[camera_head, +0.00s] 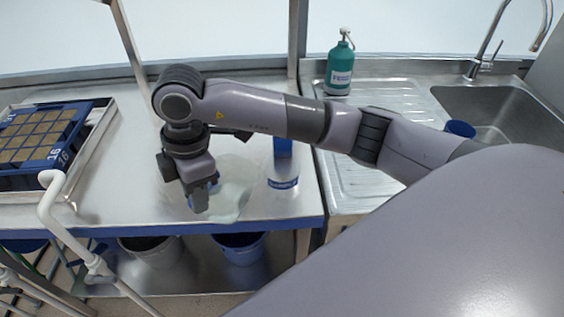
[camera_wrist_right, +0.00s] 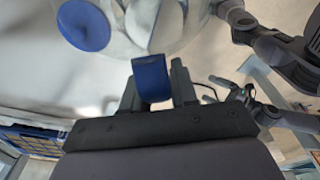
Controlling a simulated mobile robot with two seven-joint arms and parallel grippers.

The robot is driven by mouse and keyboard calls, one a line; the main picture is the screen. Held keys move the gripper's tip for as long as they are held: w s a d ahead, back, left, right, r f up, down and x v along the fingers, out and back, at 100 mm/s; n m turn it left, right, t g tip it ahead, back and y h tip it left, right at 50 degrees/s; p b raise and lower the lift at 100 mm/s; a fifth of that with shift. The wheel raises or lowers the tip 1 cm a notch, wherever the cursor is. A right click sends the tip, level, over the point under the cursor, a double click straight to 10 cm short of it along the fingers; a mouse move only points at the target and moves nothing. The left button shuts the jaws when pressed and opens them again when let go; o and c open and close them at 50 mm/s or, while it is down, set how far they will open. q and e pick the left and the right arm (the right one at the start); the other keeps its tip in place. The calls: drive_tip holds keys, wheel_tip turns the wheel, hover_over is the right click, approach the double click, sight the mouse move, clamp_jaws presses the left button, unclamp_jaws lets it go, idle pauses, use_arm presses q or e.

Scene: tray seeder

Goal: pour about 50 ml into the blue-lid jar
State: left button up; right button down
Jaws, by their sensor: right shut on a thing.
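My right gripper (camera_head: 203,197) points down above the front of the steel bench, left of centre in the head view. In the right wrist view it (camera_wrist_right: 152,90) is shut on a blue handle (camera_wrist_right: 151,78). The handle belongs to a clear vessel (camera_wrist_right: 190,35), which shows in the head view as a pale translucent shape (camera_head: 236,198). Whether it is tilted is hard to tell. A small container with a blue band (camera_head: 283,183) stands to its right; I cannot tell whether it is the blue-lid jar. A blue disc (camera_wrist_right: 84,25) shows in the wrist view.
A blue seed tray (camera_head: 50,162) lies at the left. A blue upright thing (camera_head: 283,146) is partly behind my arm. A green pump bottle (camera_head: 340,68) stands by the sink (camera_head: 500,105), with a blue cup (camera_head: 460,129) there. Buckets (camera_head: 240,248) are below.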

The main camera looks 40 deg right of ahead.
drive_tip(key=r, duration=0.1)
drive_tip(key=d+r+y, duration=0.1)
drive_tip(key=r, duration=0.1)
drive_tip(key=shift+d+r, duration=0.1)
drive_tip(key=shift+d, duration=0.15)
drive_tip(key=shift+d+r+y, duration=0.35)
drive_tip(key=shift+r+y, duration=0.25)
drive_tip(key=shift+y, duration=0.05)
drive_tip(key=shift+d+r+y, duration=0.3)
drive_tip(key=shift+r+y, duration=0.35)
drive_tip(key=shift+y, duration=0.05)
drive_tip(key=shift+d+r+y, duration=0.35)
drive_tip(key=shift+r+y, duration=0.25)
drive_tip(key=shift+y, duration=0.05)
drive_tip(key=shift+d+y, duration=0.5)
drive_tip(key=shift+y, duration=0.2)
drive_tip(key=shift+d+r, duration=0.1)
drive_tip(key=shift+d, duration=0.2)
drive_tip(key=shift+d+r+y, duration=0.35)
drive_tip(key=shift+d+y, duration=0.05)
drive_tip(key=shift+y, duration=0.1)
idle(0.5)
drive_tip(key=a+h, duration=0.2)
drive_tip(key=shift+f+h, duration=0.3)
drive_tip(key=shift+a+f+h, duration=0.2)
drive_tip(key=shift+f+h, duration=0.4)
drive_tip(key=shift+f, duration=0.15)
drive_tip(key=shift+a+f+h, duration=0.45)
drive_tip(key=shift+f+h, duration=0.25)
drive_tip(key=shift+f, duration=0.1)
